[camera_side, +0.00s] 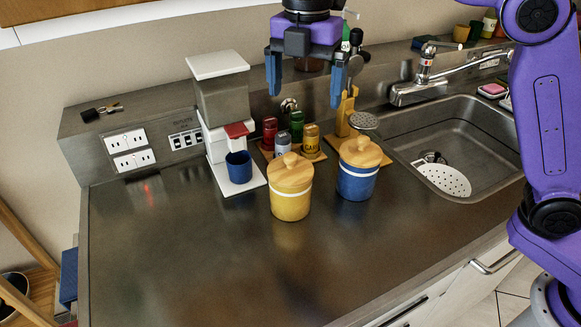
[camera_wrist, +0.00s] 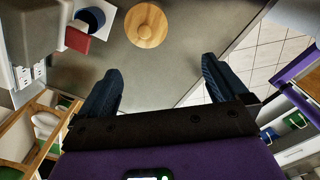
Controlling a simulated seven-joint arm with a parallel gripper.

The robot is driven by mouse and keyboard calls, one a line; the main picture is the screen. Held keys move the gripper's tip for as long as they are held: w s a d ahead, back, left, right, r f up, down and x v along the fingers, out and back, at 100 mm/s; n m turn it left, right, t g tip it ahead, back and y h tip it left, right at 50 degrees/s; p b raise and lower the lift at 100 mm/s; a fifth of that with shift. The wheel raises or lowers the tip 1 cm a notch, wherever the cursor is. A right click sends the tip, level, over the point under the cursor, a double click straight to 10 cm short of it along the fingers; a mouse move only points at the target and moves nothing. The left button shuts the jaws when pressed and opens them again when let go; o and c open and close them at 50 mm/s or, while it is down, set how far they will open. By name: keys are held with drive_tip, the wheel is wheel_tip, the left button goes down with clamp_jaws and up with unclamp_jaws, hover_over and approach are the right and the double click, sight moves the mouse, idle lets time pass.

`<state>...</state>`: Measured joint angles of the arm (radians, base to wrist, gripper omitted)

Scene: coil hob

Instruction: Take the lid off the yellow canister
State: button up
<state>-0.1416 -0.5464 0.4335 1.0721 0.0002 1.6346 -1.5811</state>
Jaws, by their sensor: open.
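The yellow canister (camera_side: 290,206) stands upright on the metal counter, with its round wooden lid (camera_side: 290,174) and knob seated on top. A round wooden lid (camera_wrist: 146,25) shows from above in the wrist view. Its place by the coffee machine fits the yellow canister, but the body below is hidden. My gripper (camera_side: 305,92) is open and empty, high above the counter and clear of the canister. In the wrist view my gripper (camera_wrist: 162,68) has its two dark blue fingers wide apart, with the lid beyond their tips.
A blue canister (camera_side: 356,184) with a similar lid stands close right of the yellow one. A white coffee machine (camera_side: 218,95) with a blue cup (camera_side: 239,167) is at the left. Spice jars (camera_side: 311,141) stand behind. The sink (camera_side: 480,130) is right; the front-left counter is clear.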

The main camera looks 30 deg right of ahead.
sight(291, 156)
drive_tip(key=w+f, duration=0.1)
drive_tip(key=f, duration=0.4)
drive_tip(key=w+f+n, duration=0.1)
drive_tip(key=f, duration=0.5)
drive_tip(key=w+a+f+n, duration=0.1)
drive_tip(key=f, duration=0.4)
drive_tip(key=shift+a+f, duration=0.1)
drive_tip(key=shift+f, duration=0.1)
drive_tip(key=shift+s, duration=0.1)
drive_tip(key=c, duration=1.7)
drive_tip(key=shift+f, duration=0.1)
clamp_jaws()
